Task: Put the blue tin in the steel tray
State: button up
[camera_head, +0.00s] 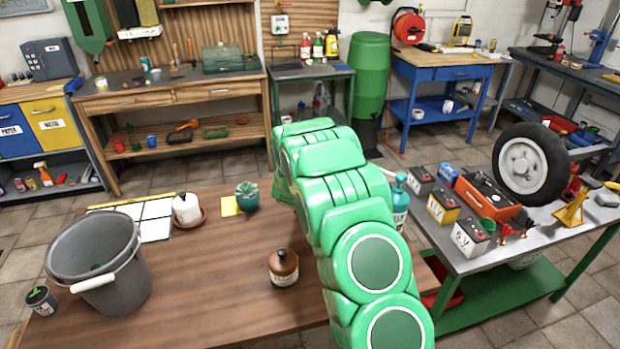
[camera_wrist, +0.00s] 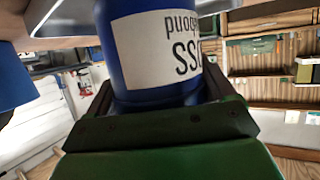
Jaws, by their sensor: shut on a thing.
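The blue tin (camera_wrist: 155,98) with a white label fills the middle of the wrist view. My gripper (camera_wrist: 160,92) is shut on it, with a dark finger on each side. The view is tilted, and the tin's far end is cut off by the top edge. In the head view my green arm reaches away over the wooden table and hides both the gripper and the tin.
The bench at right (camera_head: 455,259) carries batteries, an orange box (camera_head: 487,203) and a wheel (camera_head: 530,163).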

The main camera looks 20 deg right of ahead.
dwell(0.3)
jog(key=o, duration=1.3)
jog(key=shift+c, duration=0.2)
jog(key=shift+s+r, duration=0.1)
jog(key=shift+r, duration=0.05)
jog(key=v, duration=1.1)
jog(key=shift+s+a, duration=0.2)
jog(key=shift+s, duration=0.15)
